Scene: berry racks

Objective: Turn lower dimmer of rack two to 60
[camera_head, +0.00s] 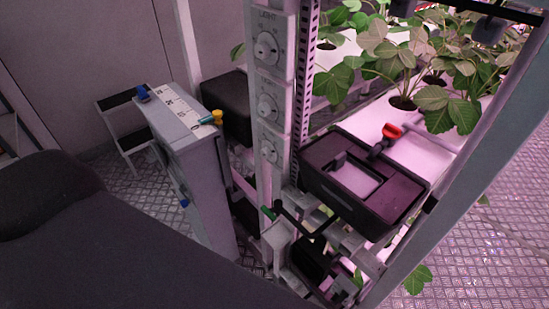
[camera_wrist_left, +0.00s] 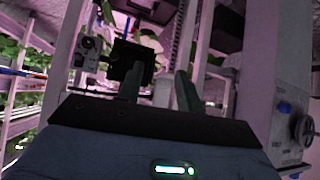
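In the head view, a grey post carries a column of white round dimmer dials: an upper dial (camera_head: 267,47) under the word LIGHT, a middle dial (camera_head: 267,107) and a lower dial (camera_head: 270,152). Their scale numbers are too small to read, and no rack number is legible. In the left wrist view my left gripper (camera_wrist_left: 160,90) has its two dark fingers apart, with nothing seen between them. A small grey box with a round dial (camera_wrist_left: 87,52) stands beyond them at the upper left. Neither gripper is clearly visible in the head view.
In the wrist view a panel with a knob (camera_wrist_left: 308,130) is close at the right.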

